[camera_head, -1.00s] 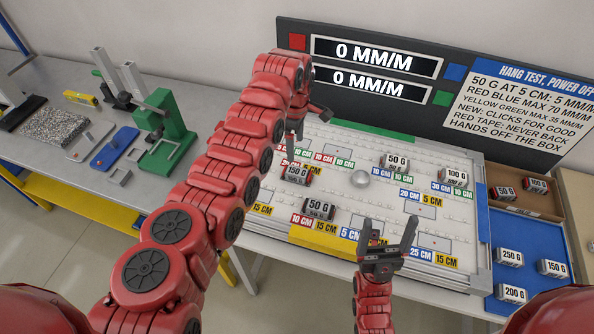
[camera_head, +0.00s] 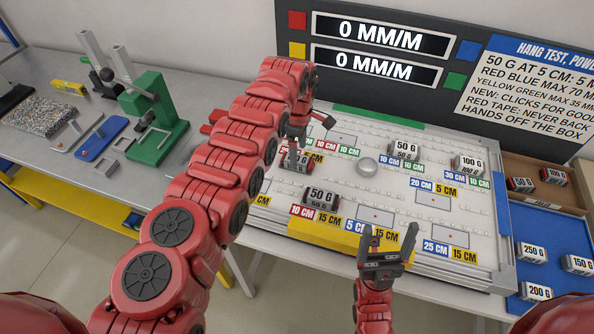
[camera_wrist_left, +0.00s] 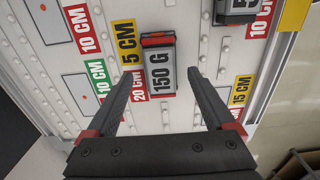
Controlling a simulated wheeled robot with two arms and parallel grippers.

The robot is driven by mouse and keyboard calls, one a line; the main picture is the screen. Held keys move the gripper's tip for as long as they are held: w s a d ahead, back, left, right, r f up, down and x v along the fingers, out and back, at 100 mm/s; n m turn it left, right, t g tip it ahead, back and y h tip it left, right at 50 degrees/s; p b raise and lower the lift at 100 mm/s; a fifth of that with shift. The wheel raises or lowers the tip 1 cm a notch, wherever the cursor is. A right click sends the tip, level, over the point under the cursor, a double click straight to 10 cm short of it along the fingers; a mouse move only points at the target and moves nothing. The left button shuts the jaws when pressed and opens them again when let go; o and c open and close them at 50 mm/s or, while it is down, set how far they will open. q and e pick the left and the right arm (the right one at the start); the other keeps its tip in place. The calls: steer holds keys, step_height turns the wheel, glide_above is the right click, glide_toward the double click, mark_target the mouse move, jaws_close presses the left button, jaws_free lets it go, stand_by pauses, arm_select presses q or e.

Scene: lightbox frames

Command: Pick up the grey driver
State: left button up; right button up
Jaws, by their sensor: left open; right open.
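I cannot make out a grey driver in either view. My left gripper (camera_head: 308,138) is open and empty, over the left part of the white peg board (camera_head: 345,185). In the left wrist view its fingers point at a 150 g weight (camera_wrist_left: 158,68), a grey block with red ends. The weight lies near the fingertips, and no grip on it shows. In the head view this weight (camera_head: 296,163) is partly hidden by my left gripper. My right gripper (camera_head: 389,238) is open and empty at the board's front edge, by the yellow strip.
More weights lie in a blue tray (camera_head: 510,240) at right. A green press (camera_head: 155,120) and a blue plate (camera_head: 100,138) stand on the left bench. A display panel (camera_head: 380,50) rises behind.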

arm_select(q)
step_height(320, 180, down, 2)
steer(key=shift+s+f+b, duration=0.1)
steer(key=shift+f+b, duration=0.1)
steer(key=shift+b, duration=0.3)
steer(key=shift+c, duration=0.3)
